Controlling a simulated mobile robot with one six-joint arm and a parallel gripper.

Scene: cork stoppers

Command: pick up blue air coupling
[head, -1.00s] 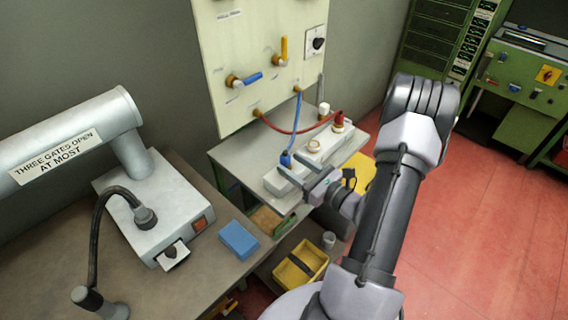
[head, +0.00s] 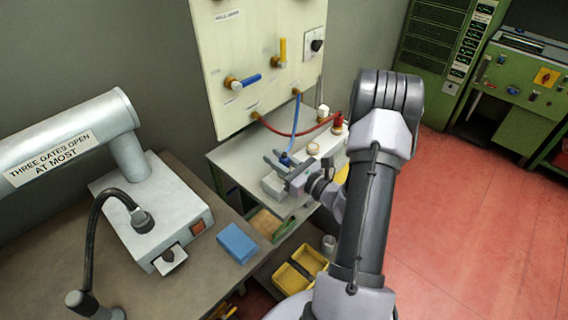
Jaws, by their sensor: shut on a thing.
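The blue air coupling (head: 286,159) is on the end of a blue hose (head: 296,120) that hangs from the wall panel. It is at the left end of a light grey block (head: 273,186) on the small bench. My gripper (head: 281,161) reaches in from the right and is shut on the coupling, with its fingers around it. Part of the coupling is hidden by the fingers. I cannot tell whether the coupling still touches the block.
A yellow bin (head: 300,270) sits below.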

